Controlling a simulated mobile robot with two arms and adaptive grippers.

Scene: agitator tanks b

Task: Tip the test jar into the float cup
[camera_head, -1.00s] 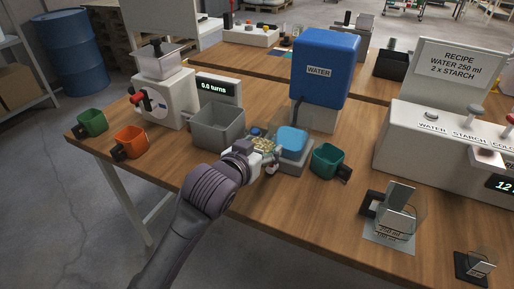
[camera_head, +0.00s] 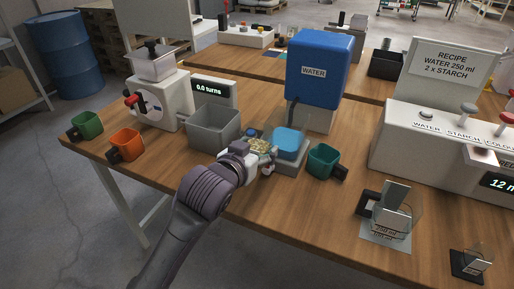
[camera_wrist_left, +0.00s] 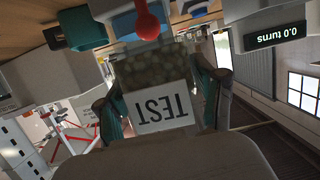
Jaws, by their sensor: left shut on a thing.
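My left gripper (camera_head: 258,156) is shut on the test jar (camera_head: 260,146), a clear jar with pale beige pieces inside. In the left wrist view the jar (camera_wrist_left: 155,72) fills the space between the fingers, and its TEST label reads upside down. I cannot tell how far the jar is tilted. Just right of the jar is a vessel with a bright blue top surface (camera_head: 289,142) on a grey base, which may be the float cup. The gripper hides part of that base. A red ball on a stem (camera_wrist_left: 147,26) shows beyond the jar in the left wrist view.
A grey open bin (camera_head: 214,128) stands left of the jar, and a teal cup (camera_head: 322,161) stands right of the base. The blue WATER tank (camera_head: 318,70) is behind. Green (camera_head: 88,125) and orange (camera_head: 125,145) cups sit at the left edge. The front middle tabletop is bare.

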